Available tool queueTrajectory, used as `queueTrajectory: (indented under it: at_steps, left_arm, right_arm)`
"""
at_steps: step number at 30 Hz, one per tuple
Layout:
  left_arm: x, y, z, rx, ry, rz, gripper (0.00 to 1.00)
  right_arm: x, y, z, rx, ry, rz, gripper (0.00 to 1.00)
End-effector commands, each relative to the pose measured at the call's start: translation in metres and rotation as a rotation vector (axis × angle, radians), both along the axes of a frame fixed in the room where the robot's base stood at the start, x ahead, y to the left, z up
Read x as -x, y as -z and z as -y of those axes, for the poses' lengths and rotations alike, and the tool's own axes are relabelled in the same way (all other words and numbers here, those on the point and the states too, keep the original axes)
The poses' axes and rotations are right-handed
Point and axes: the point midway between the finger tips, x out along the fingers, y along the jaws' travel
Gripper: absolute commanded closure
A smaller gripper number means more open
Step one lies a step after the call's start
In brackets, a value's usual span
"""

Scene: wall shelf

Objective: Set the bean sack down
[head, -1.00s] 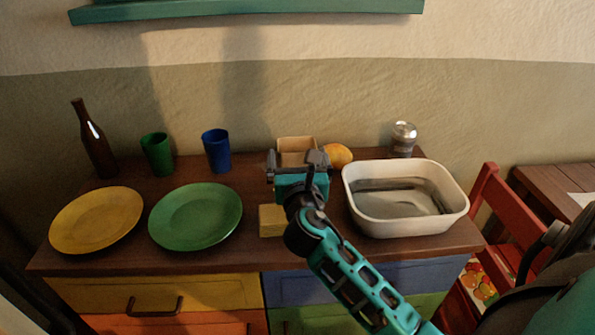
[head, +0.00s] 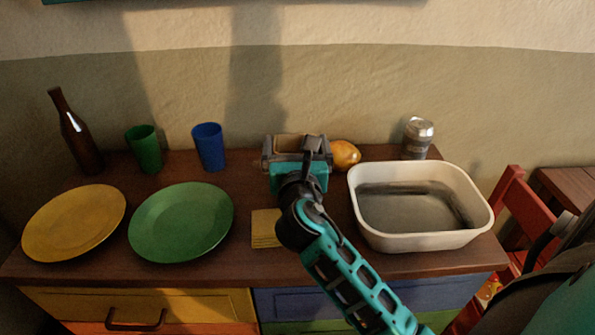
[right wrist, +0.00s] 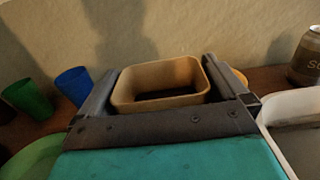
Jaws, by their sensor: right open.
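The bean sack appears to be the tan, open-topped thing (head: 300,143) at the back middle of the brown cabinet top (head: 240,265). In the right wrist view the sack (right wrist: 162,82) is upright with a pale rim and a dark inside. My right gripper (head: 297,152) is open, with one finger on each side of the sack. It also shows in the right wrist view (right wrist: 163,90). The sack's lower part and base are hidden behind the gripper, so contact with the top cannot be seen. My left gripper is not in view.
An orange fruit (head: 345,155) and a can (head: 417,138) stand right of the sack, behind a white basin (head: 430,241). A yellow block (head: 265,229) lies in front. Left are a green plate (head: 181,222), yellow plate (head: 74,222), blue cup (head: 209,147), green cup (head: 144,149) and bottle (head: 76,133).

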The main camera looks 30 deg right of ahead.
Motion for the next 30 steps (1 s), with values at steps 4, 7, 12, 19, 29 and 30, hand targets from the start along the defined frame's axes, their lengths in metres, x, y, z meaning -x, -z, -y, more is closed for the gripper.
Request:
queueTrajectory:
  at_steps: [4,7,12,19,29,30]
  left_arm:
    - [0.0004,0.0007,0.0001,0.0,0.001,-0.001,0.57]
    - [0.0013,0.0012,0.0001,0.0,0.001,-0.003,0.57]
    - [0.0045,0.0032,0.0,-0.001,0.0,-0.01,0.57]
    - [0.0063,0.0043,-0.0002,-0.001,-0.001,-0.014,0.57]
    - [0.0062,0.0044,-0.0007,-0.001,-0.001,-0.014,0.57]
    - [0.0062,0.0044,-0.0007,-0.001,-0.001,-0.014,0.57]
  right_arm:
    - [0.0005,0.0001,-0.0009,-0.001,0.0,-0.001,0.0]
    - [0.0005,0.0001,-0.0008,0.0,0.0,-0.001,0.0]
    - [0.0004,0.0001,-0.0007,-0.001,0.0,-0.001,0.11]
    - [0.0004,0.0003,-0.0006,0.0,0.0,-0.001,0.33]
    - [0.0003,0.0003,-0.0004,0.0,0.0,-0.001,0.64]
    - [0.0003,0.0004,-0.0004,0.0,0.001,-0.001,0.68]
